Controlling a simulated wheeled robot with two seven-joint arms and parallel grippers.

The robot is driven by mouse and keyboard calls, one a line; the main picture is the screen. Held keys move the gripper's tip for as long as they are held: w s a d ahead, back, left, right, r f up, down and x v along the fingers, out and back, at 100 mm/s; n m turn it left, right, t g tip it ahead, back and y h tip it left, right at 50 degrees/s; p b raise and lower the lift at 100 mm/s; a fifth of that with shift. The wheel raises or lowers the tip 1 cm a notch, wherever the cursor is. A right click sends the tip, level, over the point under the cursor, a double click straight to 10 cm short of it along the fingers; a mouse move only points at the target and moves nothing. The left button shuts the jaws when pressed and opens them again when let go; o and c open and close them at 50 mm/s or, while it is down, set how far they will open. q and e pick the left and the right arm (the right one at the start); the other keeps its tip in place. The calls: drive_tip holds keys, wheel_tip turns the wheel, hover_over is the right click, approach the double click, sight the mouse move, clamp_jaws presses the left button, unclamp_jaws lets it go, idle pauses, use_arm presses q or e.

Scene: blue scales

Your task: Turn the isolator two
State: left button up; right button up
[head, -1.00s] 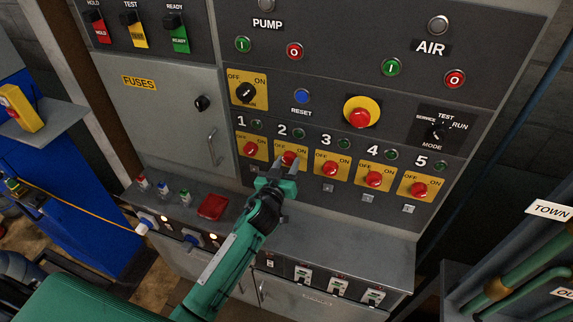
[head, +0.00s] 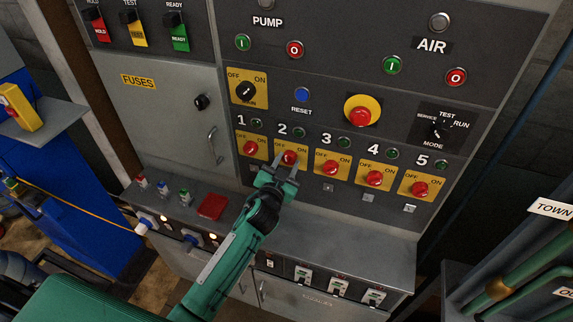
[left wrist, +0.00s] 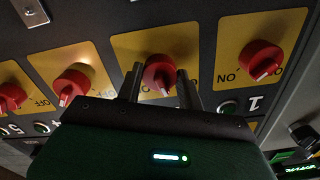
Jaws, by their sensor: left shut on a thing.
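The isolator two knob (head: 290,157) is red on a yellow OFF/ON plate, under the number 2 in the head view. My left gripper (head: 290,163) comes up from below with its fingers on either side of this knob, shut on it. In the left wrist view the panel looks upside down, and the same knob (left wrist: 160,72) sits between the two dark fingers (left wrist: 160,82). The fingers and the gripper body hide part of its plate, and I cannot tell its exact angle. My right gripper is not in view.
Matching red knobs stand close by: isolator one (head: 250,148) to the left and isolator three (head: 331,168) to the right. A red emergency button (head: 361,111) is above. A grey ledge (head: 345,236) juts out below the panel.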

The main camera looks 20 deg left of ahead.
use_arm(q)
drive_tip(key=m, duration=0.5)
drive_tip(key=shift+m, duration=0.3)
drive_tip(key=m, duration=0.4)
drive_tip(key=shift+m, duration=1)
drive_tip(key=o, duration=1)
drive_tip(key=shift+s, duration=0.1)
